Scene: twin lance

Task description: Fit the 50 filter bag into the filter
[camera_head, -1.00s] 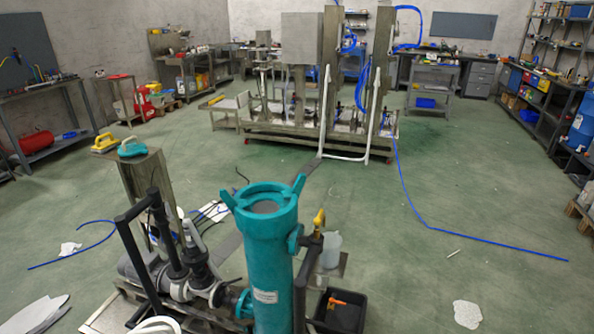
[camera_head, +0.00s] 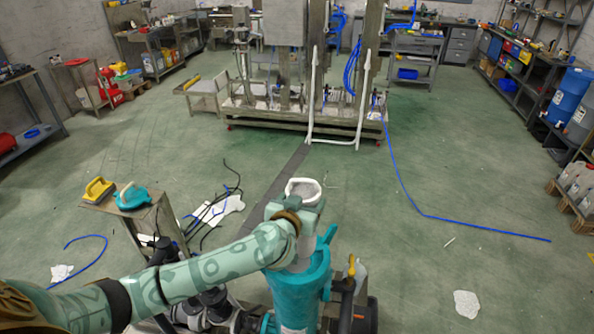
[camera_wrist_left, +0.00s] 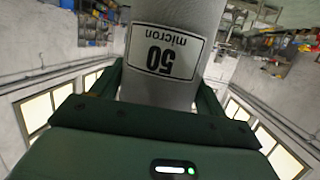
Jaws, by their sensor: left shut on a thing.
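The 50 filter bag (camera_wrist_left: 170,95) is a pale grey sleeve with a "50 micron" label that reads upside down in the left wrist view. In the head view its white ring (camera_head: 303,187) stands above my left gripper (camera_head: 296,212), which is shut on the bag. The gripper is over the teal filter (camera_head: 298,300), an upright cylinder. Pale bag cloth shows below the gripper at the filter's mouth; how far it is inside is hidden by my arm. A teal lug (camera_head: 327,236) sticks up at the filter's right side. My right gripper is out of view.
A yellow-handled valve (camera_head: 351,267) stands close right of the filter. Dark pipework lies beneath my left arm. The floor at right is mostly clear, with a blue hose (camera_head: 480,229).

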